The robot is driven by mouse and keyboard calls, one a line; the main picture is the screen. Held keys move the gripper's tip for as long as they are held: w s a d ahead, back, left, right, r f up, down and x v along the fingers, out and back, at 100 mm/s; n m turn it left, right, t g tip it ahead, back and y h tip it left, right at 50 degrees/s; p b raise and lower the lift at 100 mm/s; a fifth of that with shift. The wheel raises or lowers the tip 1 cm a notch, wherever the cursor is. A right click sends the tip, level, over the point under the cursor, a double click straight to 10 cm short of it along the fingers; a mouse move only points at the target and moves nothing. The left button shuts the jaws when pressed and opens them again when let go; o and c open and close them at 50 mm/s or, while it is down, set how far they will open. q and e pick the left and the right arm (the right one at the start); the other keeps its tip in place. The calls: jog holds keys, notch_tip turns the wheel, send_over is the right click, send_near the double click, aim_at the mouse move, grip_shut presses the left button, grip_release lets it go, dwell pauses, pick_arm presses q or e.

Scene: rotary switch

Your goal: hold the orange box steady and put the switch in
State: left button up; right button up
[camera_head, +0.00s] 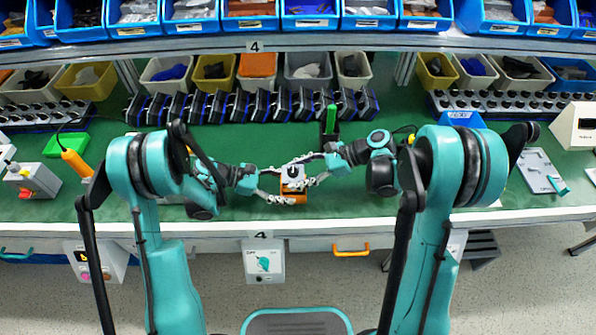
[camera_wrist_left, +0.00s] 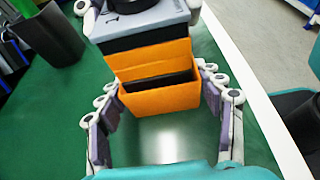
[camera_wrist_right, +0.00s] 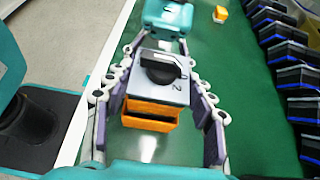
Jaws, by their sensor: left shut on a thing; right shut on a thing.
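The orange box (camera_head: 291,197) stands on the green table near its front edge. It also shows in the left wrist view (camera_wrist_left: 161,99) and the right wrist view (camera_wrist_right: 149,119). My left gripper (camera_wrist_left: 163,112) has its fingers around the box's sides. The rotary switch (camera_head: 292,171), with a grey plate and black knob, is at the top of the box; its plate also shows in the right wrist view (camera_wrist_right: 163,88). My right gripper (camera_wrist_right: 159,112) has its fingers on both sides of the switch.
A row of black and blue boxes (camera_head: 255,106) stands behind the grippers. A dark holder with a green item (camera_head: 330,122) is close behind. An orange-handled tool (camera_head: 75,162) lies left. The white front edge (camera_head: 330,226) is close.

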jog(key=shift+f, duration=1.4)
pick_arm(q)
jog(key=shift+a, duration=0.1)
pick_arm(e)
jog(key=shift+a+f, duration=0.1)
jog(key=shift+f, duration=0.15)
jog(key=o, duration=1.3)
jog(key=shift+f, duration=0.1)
jog(key=shift+c, duration=0.2)
jog(key=shift+r, duration=0.35)
notch_tip(320, 180, up, 10)
jog(key=shift+s+f, duration=0.1)
jog(key=shift+f, duration=0.15)
pick_arm(q)
jog(key=o, duration=1.2)
jog(key=shift+o, duration=0.2)
